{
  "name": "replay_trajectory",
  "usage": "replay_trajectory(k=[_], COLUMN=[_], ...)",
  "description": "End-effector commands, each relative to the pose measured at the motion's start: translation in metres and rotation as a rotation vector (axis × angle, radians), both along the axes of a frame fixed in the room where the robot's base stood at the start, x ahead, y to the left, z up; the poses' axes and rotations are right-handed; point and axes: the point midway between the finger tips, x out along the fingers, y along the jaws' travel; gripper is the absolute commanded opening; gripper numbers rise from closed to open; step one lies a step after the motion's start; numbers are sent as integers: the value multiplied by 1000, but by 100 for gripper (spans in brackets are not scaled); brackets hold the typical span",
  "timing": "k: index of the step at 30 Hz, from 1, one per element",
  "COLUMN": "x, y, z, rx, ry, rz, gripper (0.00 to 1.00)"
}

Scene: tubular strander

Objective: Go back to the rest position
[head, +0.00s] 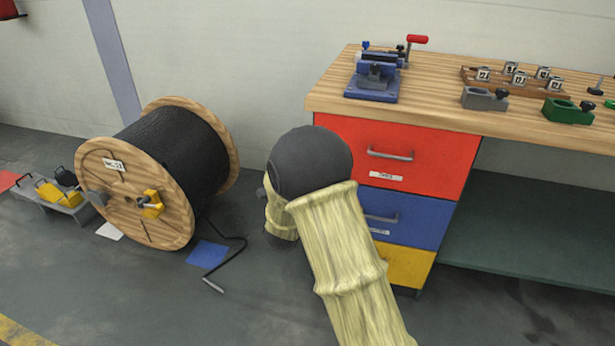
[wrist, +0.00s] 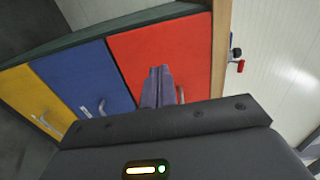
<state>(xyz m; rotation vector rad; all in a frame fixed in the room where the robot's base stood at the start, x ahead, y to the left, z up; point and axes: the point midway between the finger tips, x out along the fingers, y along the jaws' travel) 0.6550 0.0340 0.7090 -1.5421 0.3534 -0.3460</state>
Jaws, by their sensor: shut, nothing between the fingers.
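My gripper (wrist: 158,84) shows in the wrist view with its two grey fingers together and nothing between them. It points toward the drawer fronts of the workbench. In the head view my arm, in a pale yellow sleeve with a dark rounded joint, reaches up in front of the drawers; the gripper itself is hidden there. The red drawer (head: 395,158), blue drawer (head: 395,215) and yellow drawer (head: 402,265) all look shut. In the wrist view the red drawer (wrist: 190,50) is behind the fingers; I cannot tell whether they touch it.
A wooden cable reel (head: 165,175) stands on the floor to the left, with a bent rod (head: 228,262) and a blue sheet (head: 207,254) beside it. The bench top (head: 430,95) holds a blue vise (head: 376,78) and several small fixtures.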

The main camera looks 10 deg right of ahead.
Motion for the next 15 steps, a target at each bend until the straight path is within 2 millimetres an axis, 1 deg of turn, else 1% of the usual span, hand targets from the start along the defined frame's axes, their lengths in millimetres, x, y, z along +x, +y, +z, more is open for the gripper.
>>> replay_trajectory(k=[4, 11, 15], x=[-2, -2, -5], y=[0, 8, 6], z=[0, 0, 1], rx=[0, -2, -35], ry=[-1, 5, 84], rz=[-2, 13, 50], gripper=[0, 0, 0])
